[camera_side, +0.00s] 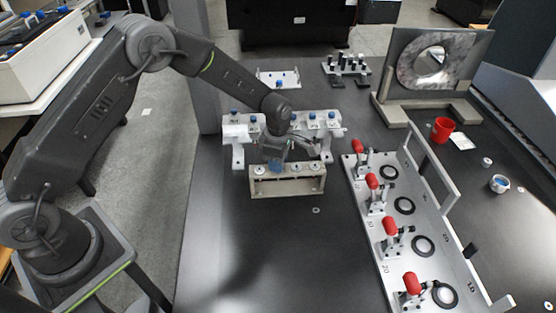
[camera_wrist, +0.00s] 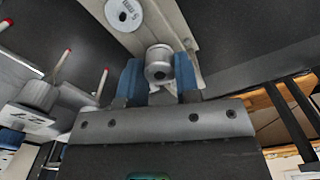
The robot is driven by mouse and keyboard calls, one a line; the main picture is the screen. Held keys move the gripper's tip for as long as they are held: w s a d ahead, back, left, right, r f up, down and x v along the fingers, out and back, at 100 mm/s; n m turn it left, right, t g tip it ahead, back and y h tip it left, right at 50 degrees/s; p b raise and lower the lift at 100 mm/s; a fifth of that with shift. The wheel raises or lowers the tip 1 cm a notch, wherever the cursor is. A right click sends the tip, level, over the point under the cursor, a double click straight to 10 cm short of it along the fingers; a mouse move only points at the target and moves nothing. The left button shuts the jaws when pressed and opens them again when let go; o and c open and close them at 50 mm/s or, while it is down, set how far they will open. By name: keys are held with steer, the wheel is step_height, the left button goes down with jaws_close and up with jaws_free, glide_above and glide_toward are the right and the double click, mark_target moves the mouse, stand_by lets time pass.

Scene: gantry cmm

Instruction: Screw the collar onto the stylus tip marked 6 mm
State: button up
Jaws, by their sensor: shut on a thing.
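My gripper (camera_wrist: 158,78) has its two blue fingers shut on a small grey metal cylinder, which looks like the collar (camera_wrist: 158,64). In the side view my gripper (camera_side: 276,167) is low over a beige rack (camera_side: 288,187), and the collar cannot be made out there. The rack also shows in the wrist view (camera_wrist: 183,32), with the collar in front of it or over it. A pale round disc (camera_wrist: 122,14) with "mm" print sits on the rack beside the collar; its digit is hard to read. Whether the collar touches a stylus tip is hidden.
A grey stand with blue-topped parts (camera_side: 314,122) is close behind the rack. A long fixture with red-handled clamps (camera_side: 389,227) stands to the right, and a red mug (camera_side: 442,130) beyond it. Red-tipped white rods (camera_wrist: 102,82) show at the wrist view's left. The front table is mostly clear.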

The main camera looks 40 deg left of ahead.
stand_by(0.3)
steer(key=m, duration=0.5)
steer(key=shift+f, duration=0.1)
steer(key=shift+m, duration=0.3)
steer(key=m, duration=0.5)
steer(key=shift+s+f, duration=0.1)
steer(key=m, duration=0.5)
